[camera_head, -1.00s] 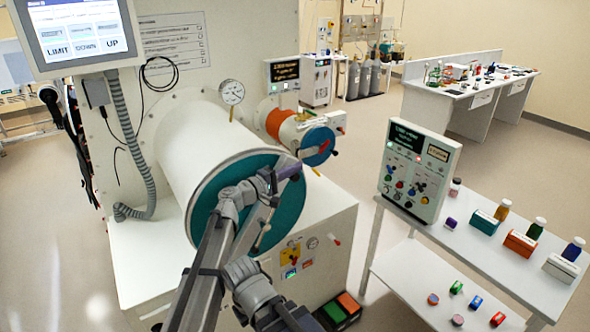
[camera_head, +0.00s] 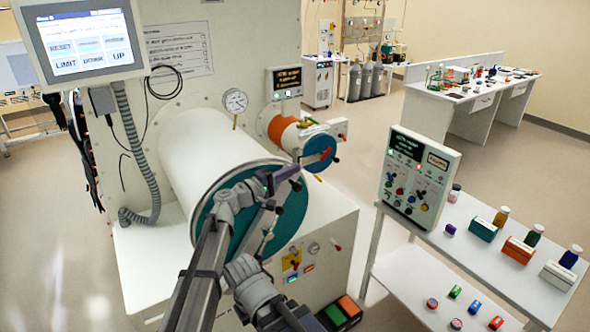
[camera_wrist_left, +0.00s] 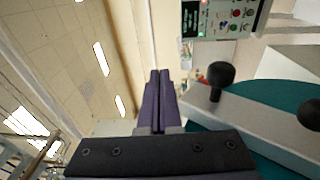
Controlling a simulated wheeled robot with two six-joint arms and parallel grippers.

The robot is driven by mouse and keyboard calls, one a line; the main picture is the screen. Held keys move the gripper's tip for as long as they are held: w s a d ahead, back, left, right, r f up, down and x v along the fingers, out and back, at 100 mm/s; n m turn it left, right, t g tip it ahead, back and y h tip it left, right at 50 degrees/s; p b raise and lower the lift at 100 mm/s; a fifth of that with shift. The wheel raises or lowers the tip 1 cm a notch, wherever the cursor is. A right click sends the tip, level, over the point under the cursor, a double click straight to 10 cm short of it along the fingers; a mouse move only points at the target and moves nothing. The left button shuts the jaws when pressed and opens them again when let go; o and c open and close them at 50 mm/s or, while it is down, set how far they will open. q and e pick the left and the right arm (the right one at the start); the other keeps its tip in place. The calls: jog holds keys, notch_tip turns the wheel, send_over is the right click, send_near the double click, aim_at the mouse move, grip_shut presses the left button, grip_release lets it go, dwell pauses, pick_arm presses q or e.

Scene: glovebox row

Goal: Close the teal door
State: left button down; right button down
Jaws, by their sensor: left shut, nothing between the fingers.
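The teal door (camera_head: 293,217) is a round disc at the front end of the large white cylinder. My left arm hides much of its face. A grey bar with black knobs crosses it, and in the left wrist view the teal door (camera_wrist_left: 288,94) shows at the right with this bar (camera_wrist_left: 252,122) and two dark knobs. I cannot tell whether the door sits flush on the cylinder's rim. My left gripper (camera_head: 292,173) is at the door's upper right edge. Its purple fingers (camera_wrist_left: 158,98) are shut together and empty, beside the bar's knob. My right gripper is not seen.
A smaller port with an orange band (camera_head: 283,130) and blue end cap (camera_head: 319,152) is just beyond my gripper. A control panel (camera_head: 417,178) stands on a white table with bottles and boxes at the right. A foot pedal (camera_head: 340,312) is on the floor.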

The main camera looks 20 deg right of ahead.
pick_arm(q)
jog(key=s+a+r+p, duration=0.2)
jog(key=a+r+p, duration=0.2)
jog(key=r+p, duration=0.35)
jog(key=s+a+f+m+g+y, duration=0.4)
jog(key=s+a+f+y, duration=0.5)
jog(key=s+a+f, duration=0.55)
jog(key=s+a+f+g+y, duration=0.1)
jog(key=s+a+f+y, duration=0.2)
jog(key=a, duration=0.4)
jog(key=s+a+f+y, duration=0.2)
jog(key=s+a+y, duration=0.15)
jog(key=a, duration=0.45)
jog(key=s+a+f+g+y, duration=0.1)
jog(key=s+a+f+y, duration=0.2)
jog(key=a, duration=0.4)
jog(key=s+d+f+m+b, duration=0.1)
jog(key=s+d+f+b, duration=0.1)
jog(key=f+b, duration=0.4)
jog(key=s+d+f+m+b, duration=0.1)
jog(key=s+d+f+b, duration=0.1)
jog(key=d+f+b, duration=0.3)
jog(key=s+d+f+m+g+b, duration=0.1)
jog(key=d+f+b, duration=0.3)
jog(key=f+b, duration=0.5)
jog(key=shift+s+m, duration=0.6)
jog(key=shift+s, duration=0.1)
